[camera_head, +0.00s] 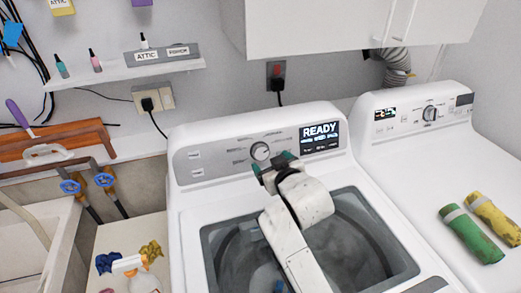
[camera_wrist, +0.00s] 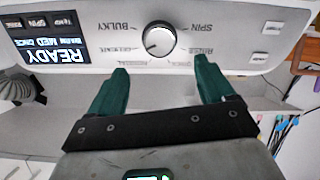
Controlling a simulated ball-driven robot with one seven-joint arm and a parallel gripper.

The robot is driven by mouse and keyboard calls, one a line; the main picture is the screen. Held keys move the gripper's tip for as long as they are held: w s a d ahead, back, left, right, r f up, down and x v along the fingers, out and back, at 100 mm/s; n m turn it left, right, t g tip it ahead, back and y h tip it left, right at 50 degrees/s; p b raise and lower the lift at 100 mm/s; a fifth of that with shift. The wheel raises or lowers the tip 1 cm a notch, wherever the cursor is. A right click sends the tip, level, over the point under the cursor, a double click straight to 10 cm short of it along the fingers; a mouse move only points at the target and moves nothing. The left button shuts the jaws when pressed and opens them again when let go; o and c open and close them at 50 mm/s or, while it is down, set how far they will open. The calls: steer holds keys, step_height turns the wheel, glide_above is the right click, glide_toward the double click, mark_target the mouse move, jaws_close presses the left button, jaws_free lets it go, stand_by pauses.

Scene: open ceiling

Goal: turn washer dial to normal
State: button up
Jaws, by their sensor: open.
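The washer (camera_head: 185,215) has a grey control panel with a round silver dial (camera_head: 260,151) left of a display (camera_head: 320,137) reading READY. In the wrist view, which is upside down, the dial (camera_wrist: 158,38) sits among printed labels; BULKY and SPIN are readable, others are too blurred. I cannot tell which label the dial points to. My gripper (camera_head: 273,164) is just below and in front of the dial. In the wrist view, my gripper (camera_wrist: 160,66) has its two green fingers spread wide, with nothing between them, pointing toward the panel on either side of the dial.
A dryer (camera_head: 400,165) stands to the right with rolled green (camera_head: 470,236) and yellow (camera_head: 495,218) cloths on top. A cabinet (camera_head: 340,25) hangs above. A sink (camera_head: 30,235) is at left, below a shelf with small bottles.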

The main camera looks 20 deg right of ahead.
mark_target(262, 153)
steer(key=b+x, duration=0.5)
steer(key=x, duration=0.2)
steer(key=shift+w+f, duration=0.25)
steer(key=shift+f, duration=0.05)
steer(key=shift+b+x, duration=0.75)
steer(key=shift+r, duration=0.15)
steer(key=c, duration=1.1)
